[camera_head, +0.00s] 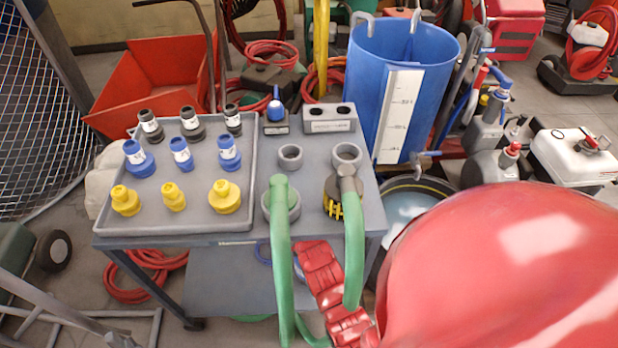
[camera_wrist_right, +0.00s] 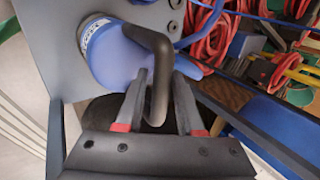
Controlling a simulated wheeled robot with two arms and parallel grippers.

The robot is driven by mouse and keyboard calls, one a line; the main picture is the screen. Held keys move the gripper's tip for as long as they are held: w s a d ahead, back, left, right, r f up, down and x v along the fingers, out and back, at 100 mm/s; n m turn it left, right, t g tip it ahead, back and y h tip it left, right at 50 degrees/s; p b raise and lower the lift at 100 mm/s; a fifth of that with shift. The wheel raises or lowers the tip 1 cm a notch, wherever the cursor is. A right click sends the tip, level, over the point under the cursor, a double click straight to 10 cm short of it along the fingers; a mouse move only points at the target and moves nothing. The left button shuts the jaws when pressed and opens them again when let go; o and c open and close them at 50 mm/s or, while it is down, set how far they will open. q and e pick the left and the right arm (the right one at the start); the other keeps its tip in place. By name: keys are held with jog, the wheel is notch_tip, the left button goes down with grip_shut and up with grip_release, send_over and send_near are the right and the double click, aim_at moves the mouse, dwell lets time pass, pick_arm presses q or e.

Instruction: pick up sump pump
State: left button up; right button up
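A blue pump body (camera_wrist_right: 125,55), which I take for the sump pump, shows in the right wrist view. It has a white-and-blue label band at its left end and a dark bent handle (camera_wrist_right: 158,60). My right gripper (camera_wrist_right: 160,92) is around the handle, one finger on each side. The gaps beside the handle are very narrow, and I cannot tell whether the fingers press on it. In the head view I cannot make out this pump; a large glossy red surface covers the lower right. My left gripper is not in view.
A grey cart (camera_head: 240,237) carries a tray (camera_head: 200,228) of yellow, blue and black fittings. Green hoses (camera_head: 282,250) hang over its front edge. Behind are a tall blue tank (camera_head: 430,60), an orange-red wheelbarrow (camera_head: 125,95) and red hoses. White-and-grey machines (camera_head: 565,155) stand at right.

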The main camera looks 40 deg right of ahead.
jog(key=shift+w+d+f, duration=0.15)
jog(key=shift+w+f, duration=0.25)
jog(key=shift+f, duration=0.2)
grip_shut()
dwell(1.0)
